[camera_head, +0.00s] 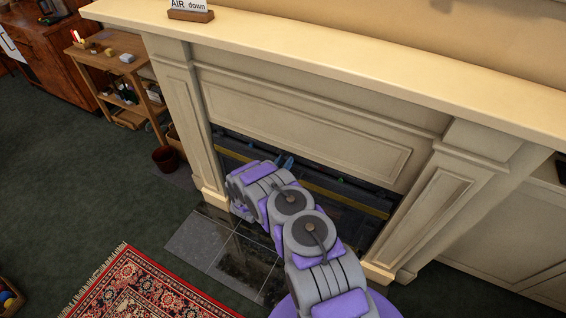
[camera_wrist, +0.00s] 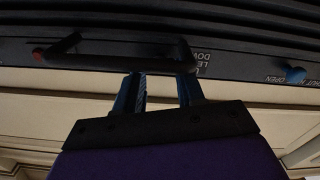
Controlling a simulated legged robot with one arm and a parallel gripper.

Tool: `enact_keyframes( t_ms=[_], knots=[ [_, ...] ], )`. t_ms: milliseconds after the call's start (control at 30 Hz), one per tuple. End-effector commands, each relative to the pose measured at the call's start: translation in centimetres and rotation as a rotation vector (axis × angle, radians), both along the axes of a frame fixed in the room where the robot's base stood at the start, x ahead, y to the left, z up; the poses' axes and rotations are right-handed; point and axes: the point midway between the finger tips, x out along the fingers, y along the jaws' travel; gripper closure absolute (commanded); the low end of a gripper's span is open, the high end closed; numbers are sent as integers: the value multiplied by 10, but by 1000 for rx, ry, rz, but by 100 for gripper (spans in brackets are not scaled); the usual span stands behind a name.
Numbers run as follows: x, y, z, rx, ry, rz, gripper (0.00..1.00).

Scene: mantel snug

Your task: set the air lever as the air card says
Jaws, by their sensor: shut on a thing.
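The air card (camera_head: 187,4) stands in a wooden holder on the mantel and reads "AIR down". My gripper (camera_head: 285,162) reaches into the fireplace opening; its blue fingers also show in the wrist view (camera_wrist: 160,90). It is shut on a dark, bent bar (camera_wrist: 110,62), which looks like the air lever. The bar runs across the dark front panel, and its far end lies near a red spot (camera_wrist: 38,54). Lettering beside the bar, upside down in the wrist view, includes "DOWN" and is partly hidden. The exact grip contact is hard to see.
A blue knob (camera_wrist: 295,75) sits on the same panel beside "OPEN" lettering. The cream mantel surround (camera_head: 310,125) frames the opening closely. A dark tiled hearth (camera_head: 220,250) and a patterned rug (camera_head: 140,285) lie in front. A wooden shelf unit (camera_head: 120,80) stands at the left.

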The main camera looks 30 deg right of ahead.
Motion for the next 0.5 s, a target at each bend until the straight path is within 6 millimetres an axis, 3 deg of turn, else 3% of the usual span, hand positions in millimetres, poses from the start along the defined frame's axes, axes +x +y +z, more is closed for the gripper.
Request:
enact_keyframes(
  t_ms=[33,67,100,300,500],
  knots=[
    [-2,-1,-1,0,3,-4,92],
    [-2,-1,-1,0,3,-4,60],
    [-2,-1,-1,1,2,-4,56],
    [-1,-1,-1,1,1,-2,37],
    [0,-1,-1,2,0,-1,36]
  ],
)
